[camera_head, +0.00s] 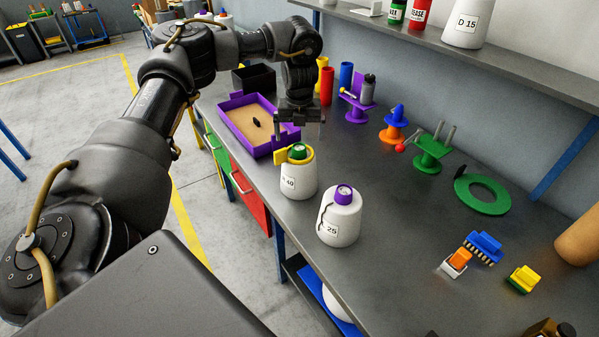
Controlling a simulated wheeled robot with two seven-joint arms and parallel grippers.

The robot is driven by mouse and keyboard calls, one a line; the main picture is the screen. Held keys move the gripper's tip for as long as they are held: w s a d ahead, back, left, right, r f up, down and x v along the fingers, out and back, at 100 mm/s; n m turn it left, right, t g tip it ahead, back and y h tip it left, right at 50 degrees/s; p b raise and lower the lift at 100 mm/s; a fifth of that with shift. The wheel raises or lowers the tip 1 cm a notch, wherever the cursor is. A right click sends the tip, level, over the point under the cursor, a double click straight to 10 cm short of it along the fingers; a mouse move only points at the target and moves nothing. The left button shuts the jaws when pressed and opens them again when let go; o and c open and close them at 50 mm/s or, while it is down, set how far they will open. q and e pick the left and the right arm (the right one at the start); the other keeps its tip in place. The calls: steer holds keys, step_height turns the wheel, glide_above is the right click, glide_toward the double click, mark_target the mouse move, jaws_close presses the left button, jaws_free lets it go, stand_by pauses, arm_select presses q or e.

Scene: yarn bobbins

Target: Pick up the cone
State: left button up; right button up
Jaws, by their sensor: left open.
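A white yarn cone (298,181) stands upright near the table's front edge, with a green and yellow top and a label that seems to read 40. A second white cone (340,222) stands beside it, nearer to me, with a purple top and a label ending in 25. My left gripper (298,132) is open and points down, just behind and above the green-and-yellow-topped cone in the picture. I cannot tell whether it touches that cone's top. My right gripper is not in view.
A purple tray (232,103) lies behind the left gripper. Purple, orange and green stands (433,153) line the wall side, with a green ring (482,195) to their right. Brushes (484,247) lie at the right. A shelf (480,58) overhangs the back. The table between the cones and brushes is clear.

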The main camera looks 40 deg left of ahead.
mark_target(299, 146)
arm_select(q)
steer(key=shift+w+f, duration=0.15)
steer(key=shift+f, duration=0.5)
steer(key=shift+w+a+f, duration=0.1)
steer(key=shift+f, duration=0.1)
steer(key=f, duration=0.1)
steer(key=f+p, duration=0.1)
steer(key=f, duration=0.1)
steer(key=f+p, duration=0.1)
steer(key=shift+w+a+f, duration=0.1)
steer(key=shift+a+f, duration=0.15)
steer(key=shift+a, duration=0.05)
steer(key=shift+f, duration=0.25)
steer(key=shift+r, duration=0.1)
steer(key=c, duration=1.6)
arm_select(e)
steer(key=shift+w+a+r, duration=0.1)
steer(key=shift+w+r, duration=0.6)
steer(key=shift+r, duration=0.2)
